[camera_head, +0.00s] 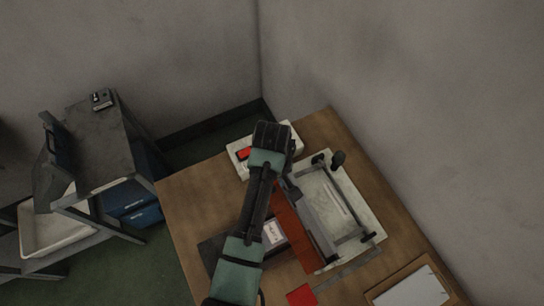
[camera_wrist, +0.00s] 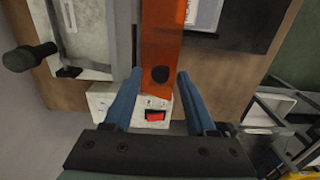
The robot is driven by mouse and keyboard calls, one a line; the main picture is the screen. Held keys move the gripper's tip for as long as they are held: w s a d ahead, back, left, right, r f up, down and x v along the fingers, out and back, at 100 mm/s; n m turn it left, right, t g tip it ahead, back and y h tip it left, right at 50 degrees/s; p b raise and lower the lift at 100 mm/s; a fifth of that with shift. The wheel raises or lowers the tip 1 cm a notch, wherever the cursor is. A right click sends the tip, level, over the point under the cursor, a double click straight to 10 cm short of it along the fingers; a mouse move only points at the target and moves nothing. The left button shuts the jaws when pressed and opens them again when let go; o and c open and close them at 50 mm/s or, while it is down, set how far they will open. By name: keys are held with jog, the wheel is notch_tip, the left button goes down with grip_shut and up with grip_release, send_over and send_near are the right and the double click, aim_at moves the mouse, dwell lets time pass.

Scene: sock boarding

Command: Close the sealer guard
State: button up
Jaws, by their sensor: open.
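The sealer (camera_head: 357,200) stands on the wooden table, with a pale base and grey bars. Its guard (camera_head: 295,235) is a long orange-red panel along the left side of the sealer. In the wrist view the guard (camera_wrist: 162,35) runs up the middle, with a round black knob (camera_wrist: 160,75) near its close end. My gripper (camera_wrist: 160,73) is open, its two blue fingers on either side of the knob and apart from it in the picture. I cannot tell the depth between them. In the head view my arm hides part of the guard, and the fingers are hidden.
A pale box with a red switch (camera_wrist: 154,116) sits at the guard's knob end. A black handle (camera_head: 338,158) sticks out from the sealer.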

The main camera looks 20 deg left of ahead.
jog(key=shift+f, duration=0.25)
grip_shut()
